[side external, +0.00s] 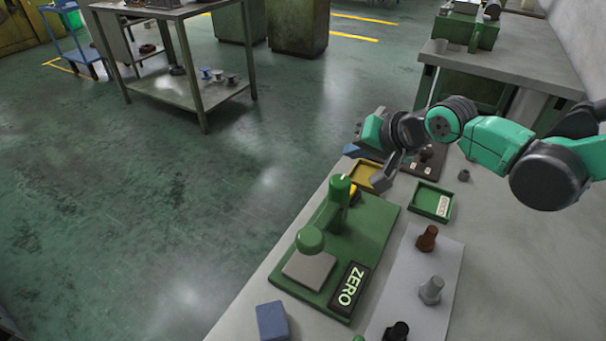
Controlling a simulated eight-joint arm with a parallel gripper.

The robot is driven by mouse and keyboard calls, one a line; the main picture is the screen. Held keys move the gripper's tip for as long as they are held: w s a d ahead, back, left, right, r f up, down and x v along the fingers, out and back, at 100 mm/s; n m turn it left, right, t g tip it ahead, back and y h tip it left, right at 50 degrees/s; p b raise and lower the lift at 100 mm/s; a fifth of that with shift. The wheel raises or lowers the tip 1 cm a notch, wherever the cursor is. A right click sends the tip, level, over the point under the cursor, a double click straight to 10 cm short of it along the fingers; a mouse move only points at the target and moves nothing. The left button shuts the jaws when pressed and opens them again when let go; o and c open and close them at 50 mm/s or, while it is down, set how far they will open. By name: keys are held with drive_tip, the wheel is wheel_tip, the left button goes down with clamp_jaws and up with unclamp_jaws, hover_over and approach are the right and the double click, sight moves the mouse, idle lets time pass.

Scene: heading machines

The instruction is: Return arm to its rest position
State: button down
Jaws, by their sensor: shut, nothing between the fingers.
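My green and black arm reaches in from the right edge above the grey workbench (500,270). My gripper (367,168) hangs over the bench near the yellow tray, left of the small green tray. Its fingers are shut, with nothing seen between them. The gap between the gripper and the yellow tray beneath it is hard to judge from this angle.
The yellow tray (366,172) and green tray (431,201) lie close by. Bolts, one brown (427,238) and one grey (431,290), stand on a pale mat. A blue block (272,321) lies in front.

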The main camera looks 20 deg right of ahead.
drive_tip(key=s+d+r+n+h, duration=0.1)
drive_tip(key=s+d+r+n, duration=0.1)
drive_tip(key=s+d, duration=0.4)
drive_tip(key=s+d+r+n+g+h, duration=0.1)
drive_tip(key=s+d+r+n+h, duration=0.1)
drive_tip(key=s+d, duration=0.5)
drive_tip(key=shift+s+d+n+g, duration=0.2)
drive_tip(key=shift+d+n+g, duration=0.15)
drive_tip(key=shift+d, duration=0.7)
